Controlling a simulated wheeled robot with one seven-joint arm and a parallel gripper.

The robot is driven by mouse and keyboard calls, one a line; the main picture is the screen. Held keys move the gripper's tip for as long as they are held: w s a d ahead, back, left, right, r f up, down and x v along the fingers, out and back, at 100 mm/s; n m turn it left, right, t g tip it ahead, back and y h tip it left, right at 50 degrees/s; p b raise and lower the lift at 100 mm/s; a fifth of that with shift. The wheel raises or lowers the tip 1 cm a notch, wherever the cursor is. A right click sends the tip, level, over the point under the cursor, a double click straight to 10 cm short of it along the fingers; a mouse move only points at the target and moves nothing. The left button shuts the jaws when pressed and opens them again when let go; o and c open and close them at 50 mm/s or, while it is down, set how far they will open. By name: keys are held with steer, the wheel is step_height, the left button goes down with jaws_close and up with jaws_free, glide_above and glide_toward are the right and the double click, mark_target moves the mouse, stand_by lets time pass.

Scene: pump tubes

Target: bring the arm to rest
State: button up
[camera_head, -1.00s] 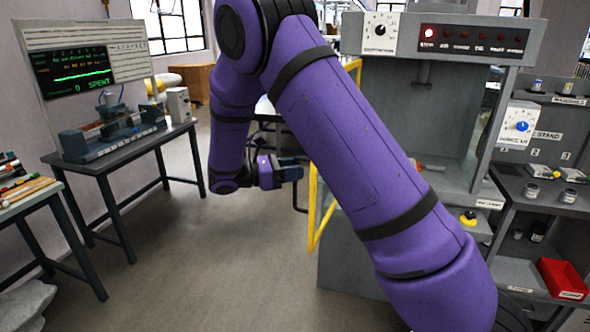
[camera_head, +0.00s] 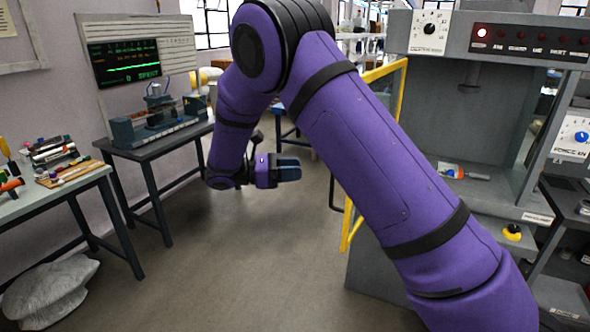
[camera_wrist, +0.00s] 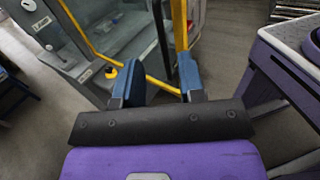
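My purple arm is bent at a high elbow in the head view, with its forearm hanging down at the middle. My gripper (camera_head: 289,169) is at the end of it, above open floor between the left bench and the grey press-like station. In the wrist view my gripper (camera_wrist: 160,82) has its two blue fingers apart with nothing between them. Beyond the fingers are a yellow rail (camera_wrist: 140,73) and floor.
A grey station (camera_head: 425,115) with a red-lit panel stands right, with a yellow guard rail (camera_head: 348,215) at its left side. A dark bench (camera_head: 150,150) with a screen (camera_head: 125,62) and a tool table (camera_head: 50,200) stand left. A grey sack (camera_head: 50,288) lies on the floor.

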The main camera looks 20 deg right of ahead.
steer(key=s+d+r+m+y, duration=0.6)
steer(key=s+d+r+y, duration=0.3)
steer(key=s+r, duration=0.3)
steer(key=s+r+m+t+y, duration=0.2)
steer(key=s+m+t+y, duration=0.2)
steer(key=s, duration=0.6)
steer(key=s+a+r+m+t+y, duration=0.1)
steer(key=s+m+t+y, duration=0.3)
steer(key=s, duration=0.7)
steer(key=shift+a+r+m+t, duration=0.25)
steer(key=shift+r+m+t, duration=0.3)
steer(key=shift+t, duration=0.35)
